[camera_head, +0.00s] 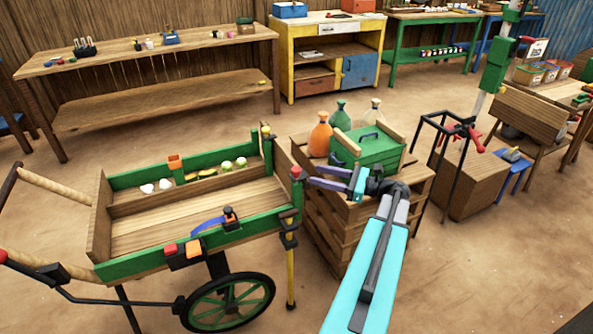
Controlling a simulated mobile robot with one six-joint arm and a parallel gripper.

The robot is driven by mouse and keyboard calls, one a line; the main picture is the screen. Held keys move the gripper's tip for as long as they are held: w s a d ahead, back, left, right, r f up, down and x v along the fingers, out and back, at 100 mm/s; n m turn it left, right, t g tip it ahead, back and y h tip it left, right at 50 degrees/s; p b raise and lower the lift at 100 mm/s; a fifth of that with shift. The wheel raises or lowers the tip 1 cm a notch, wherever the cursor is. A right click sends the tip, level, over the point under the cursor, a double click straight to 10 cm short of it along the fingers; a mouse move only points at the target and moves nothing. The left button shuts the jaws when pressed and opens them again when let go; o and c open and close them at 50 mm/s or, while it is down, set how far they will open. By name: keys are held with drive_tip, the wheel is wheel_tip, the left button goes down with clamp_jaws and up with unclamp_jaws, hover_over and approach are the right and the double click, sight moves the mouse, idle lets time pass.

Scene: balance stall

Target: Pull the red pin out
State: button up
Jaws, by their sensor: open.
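A red-topped pin (296,172) stands upright at the near right corner of the green and wooden cart (137,268). Its lower part is hidden by the corner post. My gripper (316,176) is open and empty, just right of the red top, with its fingers pointing left toward it. A small gap seems to show between the fingertips and the red top, but the depth is hard to tell. Another red piece (170,249) sits on the cart's front rail, beside an orange block (194,246).
Wooden crates (337,226) stand close right of the cart, bearing a green box (372,149) and several bottles. The cart holds white and green round items and yellow fruit. A black metal frame (444,166) stands farther right. Open floor lies in front.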

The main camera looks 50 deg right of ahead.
sight(296, 168)
drive_tip(key=x, duration=0.9)
drive_tip(key=shift+a, duration=0.1)
clamp_jaws()
